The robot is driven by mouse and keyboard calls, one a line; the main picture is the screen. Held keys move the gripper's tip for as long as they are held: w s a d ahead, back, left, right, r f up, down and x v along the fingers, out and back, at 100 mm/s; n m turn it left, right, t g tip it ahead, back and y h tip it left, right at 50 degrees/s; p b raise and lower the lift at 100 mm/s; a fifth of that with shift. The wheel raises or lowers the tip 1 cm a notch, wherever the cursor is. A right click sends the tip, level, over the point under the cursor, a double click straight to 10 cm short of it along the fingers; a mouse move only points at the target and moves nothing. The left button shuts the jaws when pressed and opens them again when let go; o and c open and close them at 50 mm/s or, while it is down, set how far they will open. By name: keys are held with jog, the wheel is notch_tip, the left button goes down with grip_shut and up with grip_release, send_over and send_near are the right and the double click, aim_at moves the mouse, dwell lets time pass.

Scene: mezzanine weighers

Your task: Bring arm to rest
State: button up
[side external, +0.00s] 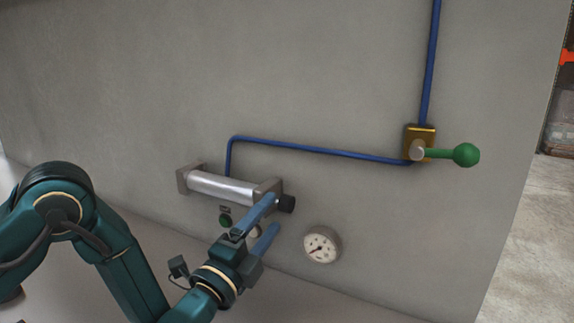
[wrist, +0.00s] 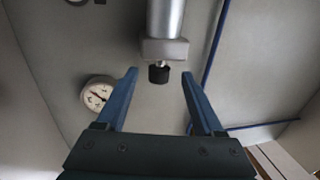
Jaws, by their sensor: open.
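My gripper (side external: 268,218) is open and empty, its two blue fingers pointing at the grey wall panel. In the side external view it is in front of the right end of a silver cylinder (side external: 222,188) with a black knob (side external: 287,204) at its end. In the wrist view my gripper (wrist: 158,92) has a wide gap between its fingers. The black knob (wrist: 159,74) shows beyond that gap, and no contact shows. My arm reaches up from the lower left.
A white dial gauge (side external: 322,245) is on the panel right of my gripper. A blue pipe (side external: 310,150) runs to a brass valve (side external: 420,137) with a green lever (side external: 455,154). Bare panel lies above the pipe.

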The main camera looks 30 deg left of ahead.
jog(key=shift+w+d+r+n+g+h, duration=0.2)
jog(key=shift+w+r+n+g+h, duration=0.1)
jog(key=shift+r+n+g, duration=0.25)
jog(key=shift+d+r+n+g+h, duration=0.4)
jog(key=shift+n+g+h, duration=0.2)
jog(key=shift+n, duration=0.25)
jog(key=s+n+g, duration=0.1)
jog(key=s+r+n+g+h, duration=0.1)
jog(key=g, duration=0.1)
jog(key=shift+s+a+r, duration=0.15)
jog(key=shift+s, duration=0.05)
jog(key=s+a+f+n+g+y, duration=0.1)
jog(key=s+a+n+g, duration=0.2)
jog(key=s, duration=0.5)
jog(key=s+a+f+n+g+y, duration=0.1)
jog(key=s+a+n+g, duration=0.2)
jog(key=s, duration=0.6)
jog(key=s+a+f+n+g, duration=0.1)
jog(key=s+a+n+g, duration=0.2)
jog(key=s+n, duration=0.4)
jog(key=shift+s+a+f+y, duration=0.25)
jog(key=shift+s+a+y, duration=0.15)
jog(key=shift+s+a, duration=0.4)
jog(key=shift+w+a, duration=0.1)
jog(key=shift+w, duration=0.05)
